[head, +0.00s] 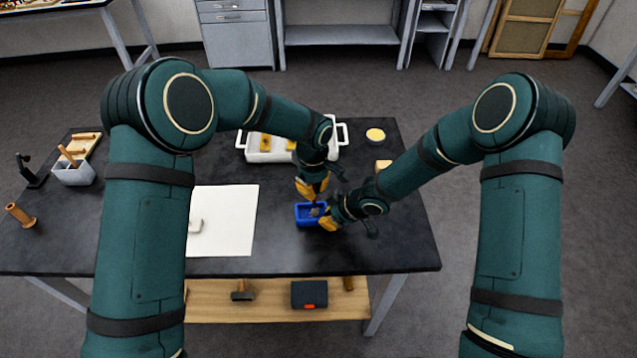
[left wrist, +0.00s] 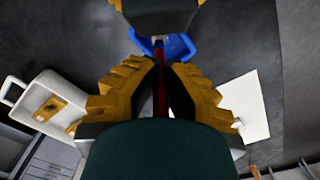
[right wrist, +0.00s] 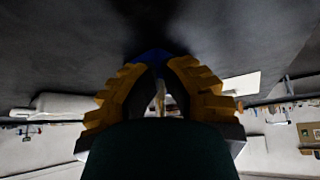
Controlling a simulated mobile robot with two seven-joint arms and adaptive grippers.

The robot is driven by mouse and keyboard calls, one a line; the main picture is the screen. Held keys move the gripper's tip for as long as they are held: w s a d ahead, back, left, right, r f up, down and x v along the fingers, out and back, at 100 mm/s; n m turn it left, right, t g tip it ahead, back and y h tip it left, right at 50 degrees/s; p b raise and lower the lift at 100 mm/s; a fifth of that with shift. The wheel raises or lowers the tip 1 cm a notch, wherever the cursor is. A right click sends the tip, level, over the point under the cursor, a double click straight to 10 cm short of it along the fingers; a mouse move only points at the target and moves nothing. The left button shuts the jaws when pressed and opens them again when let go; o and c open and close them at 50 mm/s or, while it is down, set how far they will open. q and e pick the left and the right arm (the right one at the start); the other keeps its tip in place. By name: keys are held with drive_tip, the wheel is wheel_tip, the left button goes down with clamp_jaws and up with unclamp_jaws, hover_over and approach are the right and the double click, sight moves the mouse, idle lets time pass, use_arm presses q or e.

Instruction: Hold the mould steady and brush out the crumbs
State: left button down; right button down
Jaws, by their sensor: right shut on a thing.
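The blue mould (head: 301,215) is a small open tray on the dark table, with greyish bits inside. My right gripper (head: 329,223) is shut on the mould's right side; the mould (right wrist: 152,55) shows at its fingertips in the right wrist view. My left gripper (head: 312,192) points down just above the mould. In the left wrist view a dark red handle (left wrist: 161,95) stands between its nearly closed fingers, seemingly the brush. The brush's tip lies over the mould (left wrist: 178,46) and is mostly hidden. I cannot make out single crumbs.
A white sheet (head: 232,215) with a small pale block (head: 194,226) lies left of the mould. A white tray (head: 262,156) with yellow pieces stands behind my left gripper. A yellow round (head: 375,135) and a yellow block (head: 383,166) lie back right. A holder (head: 73,176) stands far left.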

drive_tip(key=shift+s+f, duration=0.1)
use_arm(q)
drive_tip(key=shift+d, duration=0.45)
wheel_tip(320, 180, up, 8)
drive_tip(key=shift+d, duration=0.2)
idle(2.4)
idle(0.5)
